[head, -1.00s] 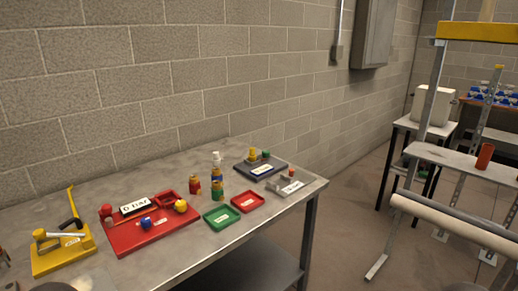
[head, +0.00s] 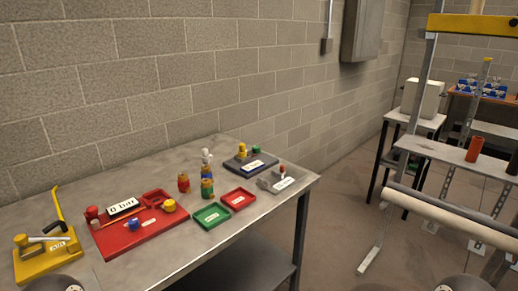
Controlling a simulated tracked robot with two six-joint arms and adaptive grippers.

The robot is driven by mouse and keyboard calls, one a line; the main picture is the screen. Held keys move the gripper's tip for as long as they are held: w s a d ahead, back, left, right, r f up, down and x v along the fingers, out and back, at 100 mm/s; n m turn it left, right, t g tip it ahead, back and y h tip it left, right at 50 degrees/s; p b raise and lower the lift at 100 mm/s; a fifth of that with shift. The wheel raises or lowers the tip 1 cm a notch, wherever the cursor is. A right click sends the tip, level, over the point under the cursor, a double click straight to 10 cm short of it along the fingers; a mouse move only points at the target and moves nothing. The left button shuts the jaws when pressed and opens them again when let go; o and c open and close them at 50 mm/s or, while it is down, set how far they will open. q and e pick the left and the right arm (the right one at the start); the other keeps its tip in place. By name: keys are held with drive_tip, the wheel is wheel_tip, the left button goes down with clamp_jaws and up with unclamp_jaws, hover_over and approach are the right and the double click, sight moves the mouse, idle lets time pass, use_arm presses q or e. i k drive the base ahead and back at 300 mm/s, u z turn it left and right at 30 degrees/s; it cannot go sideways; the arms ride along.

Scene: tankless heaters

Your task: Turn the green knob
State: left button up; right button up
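A small green knob (head: 255,149) stands upright beside a yellow knob (head: 242,149) on a dark blue base plate (head: 238,164) with a white label, at the back right of the grey metal table. Neither of my grippers shows in the head view. Only round grey parts, probably of my arms, show at the bottom edge on the left and right. Nothing touches the green knob.
The table (head: 150,171) also holds a red panel (head: 130,236) with a "0 bar" display, a yellow device (head: 47,257), several small fittings, a green tray (head: 212,216), a red tray (head: 238,199) and a grey block (head: 280,180). A brick wall (head: 150,70) stands behind.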

sight(257, 150)
drive_tip(key=z, duration=0.05)
drive_tip(key=k, duration=0.5)
drive_tip(key=z, duration=1.2)
drive_tip(key=i, duration=2.1)
drive_tip(key=z, duration=1.25)
drive_tip(key=i, duration=0.1)
drive_tip(key=u, duration=2.7)
drive_tip(key=k, duration=0.55)
